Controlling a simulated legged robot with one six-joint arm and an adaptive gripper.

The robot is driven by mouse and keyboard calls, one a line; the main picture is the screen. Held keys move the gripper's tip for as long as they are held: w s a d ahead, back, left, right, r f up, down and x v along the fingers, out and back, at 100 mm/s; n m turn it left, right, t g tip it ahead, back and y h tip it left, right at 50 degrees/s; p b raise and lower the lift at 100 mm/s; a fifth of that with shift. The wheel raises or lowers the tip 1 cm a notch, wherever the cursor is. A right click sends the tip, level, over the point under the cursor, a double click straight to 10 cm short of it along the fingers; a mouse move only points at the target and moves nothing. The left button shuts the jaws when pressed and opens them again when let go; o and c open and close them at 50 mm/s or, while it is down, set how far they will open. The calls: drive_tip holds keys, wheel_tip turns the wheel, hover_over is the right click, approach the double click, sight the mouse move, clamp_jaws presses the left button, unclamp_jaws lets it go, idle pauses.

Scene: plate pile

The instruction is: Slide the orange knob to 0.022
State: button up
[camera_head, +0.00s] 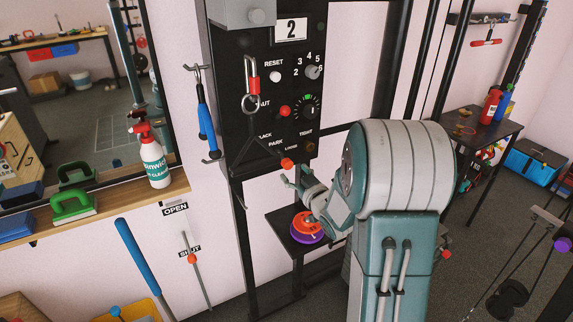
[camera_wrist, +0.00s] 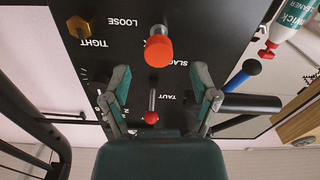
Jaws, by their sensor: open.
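The orange knob (camera_head: 288,164) sticks out near the lower part of the black panel (camera_head: 238,85). In the wrist view, the orange knob (camera_wrist: 159,50) sits on a metal stem by the SLACK label, in line with the gap between my fingertips. My gripper (camera_wrist: 160,78) is open and empty, one finger on each side of that line. In the head view, my gripper (camera_head: 298,177) is just beside the orange knob; contact cannot be told. A smaller red knob (camera_wrist: 151,117) on a thin rod shows lower between the fingers; it is also on the panel in the head view (camera_head: 284,112).
A red-handled carabiner (camera_head: 252,85) hangs before the panel. A gold hex fitting (camera_wrist: 78,26) is by TIGHT. A black bar (camera_wrist: 250,102) lies right of my fingers. A spray bottle (camera_head: 153,155) stands on the left shelf.

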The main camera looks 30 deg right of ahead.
sight(289, 166)
drive_tip(key=w, duration=0.5)
